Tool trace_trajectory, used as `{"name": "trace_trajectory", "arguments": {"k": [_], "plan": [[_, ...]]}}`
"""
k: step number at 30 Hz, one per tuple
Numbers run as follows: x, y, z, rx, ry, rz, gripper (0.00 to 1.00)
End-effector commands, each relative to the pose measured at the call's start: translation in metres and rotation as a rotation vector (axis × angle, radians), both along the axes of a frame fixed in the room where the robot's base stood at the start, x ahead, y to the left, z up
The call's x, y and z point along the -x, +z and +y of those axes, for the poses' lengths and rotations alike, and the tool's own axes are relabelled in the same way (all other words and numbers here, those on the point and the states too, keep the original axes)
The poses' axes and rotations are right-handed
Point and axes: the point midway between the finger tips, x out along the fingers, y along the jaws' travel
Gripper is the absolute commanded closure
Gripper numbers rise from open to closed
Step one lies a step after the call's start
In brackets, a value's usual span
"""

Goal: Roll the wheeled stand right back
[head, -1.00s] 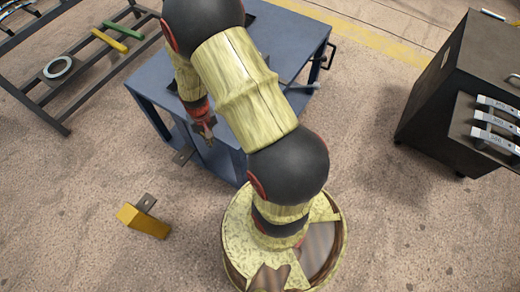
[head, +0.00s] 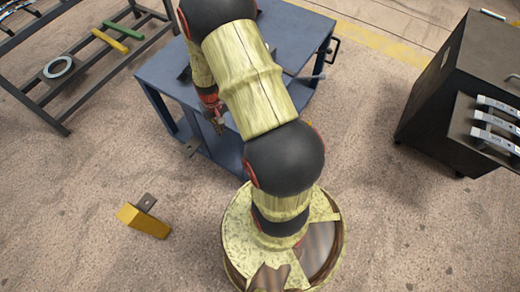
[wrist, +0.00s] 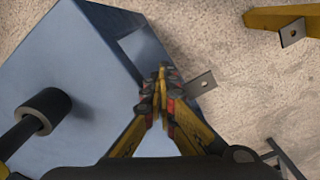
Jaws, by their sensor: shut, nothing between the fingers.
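The blue stand (head: 165,78) is in the upper middle of the head view, partly behind my arm. Its wheels are not visible. A metal tab with a hole (head: 191,147) sticks out low on its near left side. My gripper (head: 219,126) is shut and empty, pointing down at the stand's near side. In the wrist view my fingertips (wrist: 162,84) overlap the stand's blue side (wrist: 95,50); I cannot tell whether they touch. The stand's tab (wrist: 201,83) is just right of them. A yellow floor block (head: 143,221) with a similar tab stands apart, nearer and left.
A dark rack (head: 67,107) with a ring and coloured bars stands at the left. A dark cabinet (head: 432,115) on casters with metal pieces stands at the right. A black handle (head: 333,50) is on the stand's right side. Open floor lies between them.

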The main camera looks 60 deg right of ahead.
Motion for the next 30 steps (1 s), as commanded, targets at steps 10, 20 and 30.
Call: {"name": "trace_trajectory", "arguments": {"k": [10,20,30], "plan": [[0.000,0.001,-0.024,0.003,-0.001,-0.004,1.00],[0.000,0.001,-0.045,0.003,-0.001,-0.004,1.00],[0.001,0.001,-0.067,0.004,-0.001,-0.005,1.00]]}}
